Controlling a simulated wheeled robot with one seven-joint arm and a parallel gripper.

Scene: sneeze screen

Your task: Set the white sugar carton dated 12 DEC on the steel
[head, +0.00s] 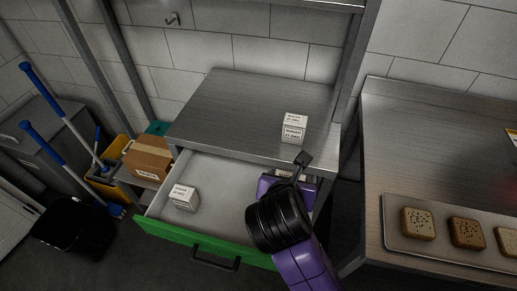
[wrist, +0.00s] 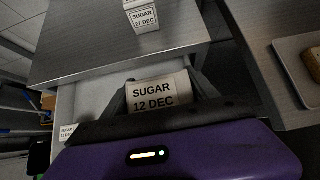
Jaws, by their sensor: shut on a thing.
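My gripper (wrist: 160,88) is shut on a white sugar carton (wrist: 153,96), with a finger on each side. Its label reads SUGAR 12 DEC in the wrist view. In the head view my gripper (head: 287,178) is over the right part of the open drawer, in front of the steel top, and mostly hides the held carton. The steel top (head: 225,105) is a grey brushed surface above the drawer. Another white sugar carton (head: 293,128) stands near its right front edge; its label reads SUGAR 27 DEC in the wrist view (wrist: 143,18).
The open drawer (head: 222,188) has a green front and holds another white sugar carton (head: 184,198) at left, date unreadable. The steel top's left and middle are clear. A post rises at its right. A bread tray (head: 450,255) lies on the right counter.

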